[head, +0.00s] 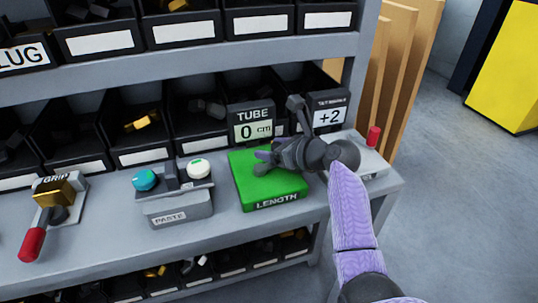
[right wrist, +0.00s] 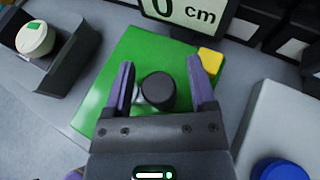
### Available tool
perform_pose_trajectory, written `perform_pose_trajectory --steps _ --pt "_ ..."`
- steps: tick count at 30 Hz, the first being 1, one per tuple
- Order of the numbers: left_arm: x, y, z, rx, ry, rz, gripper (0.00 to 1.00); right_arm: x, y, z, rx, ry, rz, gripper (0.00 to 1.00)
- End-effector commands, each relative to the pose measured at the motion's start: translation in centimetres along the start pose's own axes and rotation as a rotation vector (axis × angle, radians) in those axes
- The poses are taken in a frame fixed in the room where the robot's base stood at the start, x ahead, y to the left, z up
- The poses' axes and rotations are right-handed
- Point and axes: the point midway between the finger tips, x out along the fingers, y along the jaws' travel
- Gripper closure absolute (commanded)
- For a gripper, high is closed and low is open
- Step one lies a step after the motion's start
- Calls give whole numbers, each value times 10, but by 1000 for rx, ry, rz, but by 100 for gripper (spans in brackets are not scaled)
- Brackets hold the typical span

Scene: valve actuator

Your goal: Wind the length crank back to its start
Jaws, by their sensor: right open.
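The green length box (head: 262,192) sits on the grey shelf, with "LENGTH" on its front edge; it also fills the middle of the right wrist view (right wrist: 115,62). In that view a dark round crank knob (right wrist: 158,87) stands over the green top, with a small silvery part at its left. My right gripper (head: 262,163) is over the box. Its fingers (right wrist: 161,78) are apart, one on each side of the knob, with gaps visible. In the head view the gripper hides the crank. The tube display (head: 253,124) behind the box reads 0 cm. My left gripper is out of view.
A second display (head: 330,117) reads +2. A red knob (head: 374,136) stands right of the box. Left are the paste unit (head: 180,210) with teal and white knobs and the grip lever (head: 33,243) with a red handle. Black bins line the shelf behind.

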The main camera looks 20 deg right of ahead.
Motion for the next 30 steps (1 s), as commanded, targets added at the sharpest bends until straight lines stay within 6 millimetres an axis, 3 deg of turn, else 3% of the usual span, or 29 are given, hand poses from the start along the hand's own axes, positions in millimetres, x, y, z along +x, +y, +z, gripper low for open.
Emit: perform_pose_trajectory --steps 9,20,30 --pt "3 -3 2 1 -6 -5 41 7 0 1 -1 0 -1 28" --pt "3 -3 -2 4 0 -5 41 7 0 1 -2 1 -1 100" --pt "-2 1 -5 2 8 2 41 8 0 2 -12 5 24 100"
